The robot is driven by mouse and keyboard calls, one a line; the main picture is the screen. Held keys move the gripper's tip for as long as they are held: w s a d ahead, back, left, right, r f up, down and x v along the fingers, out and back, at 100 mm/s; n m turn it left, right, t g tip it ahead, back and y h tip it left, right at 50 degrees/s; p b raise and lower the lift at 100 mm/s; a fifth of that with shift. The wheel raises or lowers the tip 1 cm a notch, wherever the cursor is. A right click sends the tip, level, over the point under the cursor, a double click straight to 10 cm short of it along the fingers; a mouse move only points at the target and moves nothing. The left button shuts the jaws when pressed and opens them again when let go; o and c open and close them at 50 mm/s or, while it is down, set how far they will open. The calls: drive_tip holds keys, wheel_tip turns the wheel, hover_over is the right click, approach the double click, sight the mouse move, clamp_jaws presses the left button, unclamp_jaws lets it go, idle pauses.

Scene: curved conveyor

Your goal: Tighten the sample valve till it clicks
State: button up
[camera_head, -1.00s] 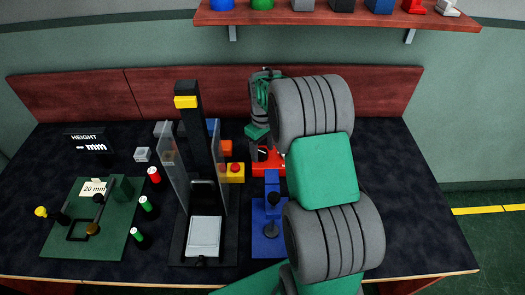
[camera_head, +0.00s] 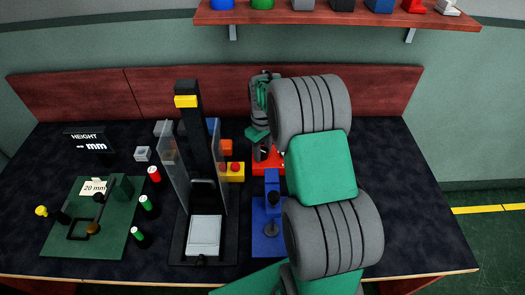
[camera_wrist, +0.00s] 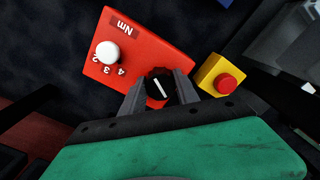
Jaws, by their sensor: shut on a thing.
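The sample valve appears to be the black knob (camera_wrist: 159,86) with a white pointer line, on a red base (camera_wrist: 133,42). In the wrist view the base carries a white round knob (camera_wrist: 108,53) beside a scale numbered 2, 3, 4 and the letters Nm. My gripper (camera_wrist: 160,88) is shut on the black knob, one grey finger on each side. The white line slants slightly in the picture. In the head view the red base (camera_head: 264,165) shows at the back of the table, and my arm hides much of it.
A yellow box with a red button (camera_head: 235,169) stands just left of the red base. A black press with clear side guards (camera_head: 194,170) is further left. A blue fixture (camera_head: 268,240) sits in front. A green board (camera_head: 95,217) lies at far left.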

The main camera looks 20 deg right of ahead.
sight(262, 151)
clamp_jaws()
drive_tip(key=m, duration=0.4)
drive_tip(key=shift+b, duration=0.3)
drive_tip(key=o, duration=1.2)
unclamp_jaws()
drive_tip(key=shift+c, duration=0.2)
wheel_tip(262, 151, up, 8)
drive_tip(key=shift+f, duration=0.1)
